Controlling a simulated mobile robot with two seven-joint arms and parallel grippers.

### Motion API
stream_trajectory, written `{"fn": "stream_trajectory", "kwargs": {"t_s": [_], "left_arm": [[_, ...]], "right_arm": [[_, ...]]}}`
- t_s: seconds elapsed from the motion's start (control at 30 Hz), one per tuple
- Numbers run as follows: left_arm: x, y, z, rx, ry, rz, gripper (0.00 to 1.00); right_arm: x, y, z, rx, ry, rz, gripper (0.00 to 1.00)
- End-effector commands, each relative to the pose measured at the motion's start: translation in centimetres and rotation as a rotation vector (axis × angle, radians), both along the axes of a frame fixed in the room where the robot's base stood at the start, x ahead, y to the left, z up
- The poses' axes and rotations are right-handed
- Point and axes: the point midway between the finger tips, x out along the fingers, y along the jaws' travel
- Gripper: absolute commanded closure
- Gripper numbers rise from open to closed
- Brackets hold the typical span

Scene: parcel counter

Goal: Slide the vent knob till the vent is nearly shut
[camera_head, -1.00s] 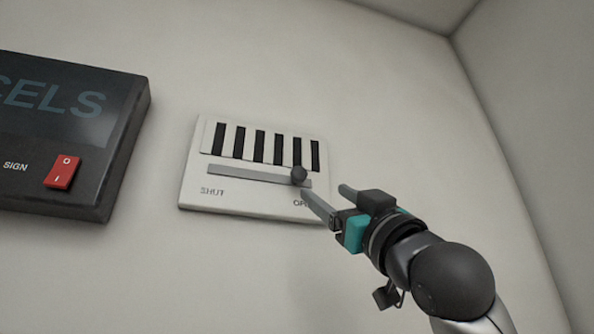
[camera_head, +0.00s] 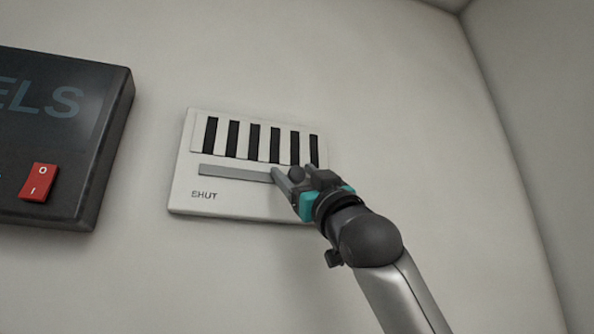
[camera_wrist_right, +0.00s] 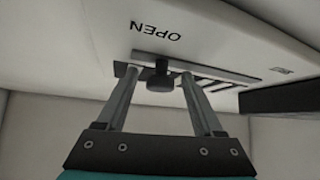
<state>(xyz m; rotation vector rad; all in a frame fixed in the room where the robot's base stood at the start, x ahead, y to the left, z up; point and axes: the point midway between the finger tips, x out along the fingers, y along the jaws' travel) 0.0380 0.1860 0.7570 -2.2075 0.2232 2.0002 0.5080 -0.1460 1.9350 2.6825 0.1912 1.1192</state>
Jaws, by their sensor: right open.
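The vent (camera_head: 185,195) is a white panel on the wall with a row of black slots and a grey slide track (camera_head: 232,173). Its dark round knob (camera_head: 296,174) is near the right end of the track, on the OPEN side. In the right wrist view the knob (camera_wrist_right: 160,78) shows between the two fingers, with a gap on each side. My right gripper (camera_head: 285,178) is open, its fingers reaching either side of the knob. It also shows in the right wrist view (camera_wrist_right: 158,85). The OPEN label is hidden in the head view. My left gripper is not in view.
A dark sign box (camera_head: 75,120) with a red rocker switch (camera_head: 39,182) is on the wall left of the vent. A wall corner lies to the right. The wall between box and vent is bare.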

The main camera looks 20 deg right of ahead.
Motion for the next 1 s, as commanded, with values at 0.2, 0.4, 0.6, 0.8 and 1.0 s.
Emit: {"fn": "stream_trajectory", "kwargs": {"t_s": [0.2, 0.4, 0.6, 0.8, 1.0], "left_arm": [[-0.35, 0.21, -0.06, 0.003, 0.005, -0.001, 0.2], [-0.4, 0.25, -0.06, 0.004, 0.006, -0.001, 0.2], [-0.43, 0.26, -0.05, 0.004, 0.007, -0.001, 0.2], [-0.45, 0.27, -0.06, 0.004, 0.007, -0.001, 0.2], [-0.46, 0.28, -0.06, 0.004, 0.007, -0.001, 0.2]], "right_arm": [[-0.01, 0.02, -0.04, 0.0, 0.0, 0.0, 0.39], [0.0, 0.01, -0.05, 0.001, 0.001, 0.0, 0.62], [0.0, 0.01, -0.05, 0.001, 0.001, 0.0, 0.84], [0.0, 0.0, -0.06, 0.001, 0.001, 0.0, 1.0], [0.01, -0.01, -0.06, 0.001, 0.001, 0.0, 1.0]]}}
